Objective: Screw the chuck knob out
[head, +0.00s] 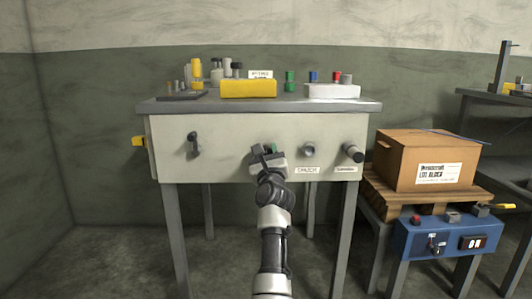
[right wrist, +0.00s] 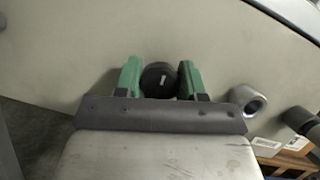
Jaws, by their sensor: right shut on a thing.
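My right gripper (head: 268,150) is at the front panel of the grey workbench (head: 225,135). In the right wrist view its two green fingers stand on either side of a dark round knob (right wrist: 158,78) with a pale mark on its face, and it is shut on this knob. In the head view the gripper mostly hides that knob. To its right is a grey ring-shaped fitting (head: 309,149), also in the right wrist view (right wrist: 248,100), with a label reading something like CHUCK (head: 307,170) below it. My left gripper is not in view.
A dark lever (head: 194,145) is on the panel's left and a dark cylindrical handle (head: 353,154) on its right. A yellow block (head: 248,89) and a white block (head: 332,91) stand on top. A cardboard box (head: 410,155) and blue control box (head: 450,236) are at right.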

